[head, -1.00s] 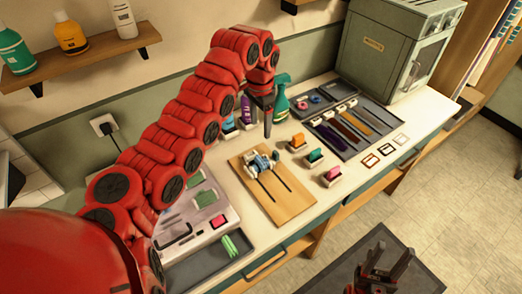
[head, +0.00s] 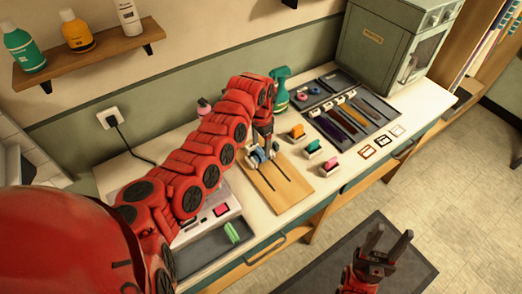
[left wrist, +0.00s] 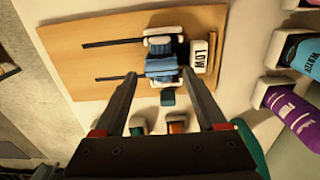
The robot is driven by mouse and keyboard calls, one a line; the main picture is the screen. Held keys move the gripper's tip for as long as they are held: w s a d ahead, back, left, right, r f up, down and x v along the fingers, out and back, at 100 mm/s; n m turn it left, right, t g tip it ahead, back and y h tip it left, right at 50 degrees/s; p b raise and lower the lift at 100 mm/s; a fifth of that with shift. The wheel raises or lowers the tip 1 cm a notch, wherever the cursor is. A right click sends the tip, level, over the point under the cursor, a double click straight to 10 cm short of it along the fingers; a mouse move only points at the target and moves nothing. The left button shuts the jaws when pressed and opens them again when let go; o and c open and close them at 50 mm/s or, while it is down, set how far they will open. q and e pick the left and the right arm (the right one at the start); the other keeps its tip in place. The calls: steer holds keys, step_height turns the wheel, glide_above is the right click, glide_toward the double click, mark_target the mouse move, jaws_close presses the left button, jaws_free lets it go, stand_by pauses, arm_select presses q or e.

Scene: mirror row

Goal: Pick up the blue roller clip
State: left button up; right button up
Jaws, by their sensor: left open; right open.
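The blue roller clip (left wrist: 162,66), a blue piece with white parts at its ends, lies across the wooden board (left wrist: 90,62). In the head view it is partly hidden by my left gripper. My left gripper (left wrist: 160,76) is open, its two fingers on either side of the blue piece in the wrist picture; I cannot tell if they touch it. In the head view my left gripper (head: 262,146) points down at the board's back end. My right gripper (head: 385,242) is open and empty above the dark floor mat, away from the table.
Orange (head: 297,132), green (head: 313,147) and pink (head: 331,163) pieces stand right of the board. A dark tray with strips (head: 350,118) lies behind them. A white "LOVE" piece (left wrist: 200,58) and blue and purple bottles (left wrist: 290,108) are close to my left gripper.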

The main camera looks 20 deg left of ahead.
mark_target(261, 150)
arm_select(q)
steer(key=shift+a+f+p, duration=0.1)
steer(key=shift+f+p, duration=0.6)
steer(key=shift+f, duration=1.35)
steer(key=c, duration=1.1)
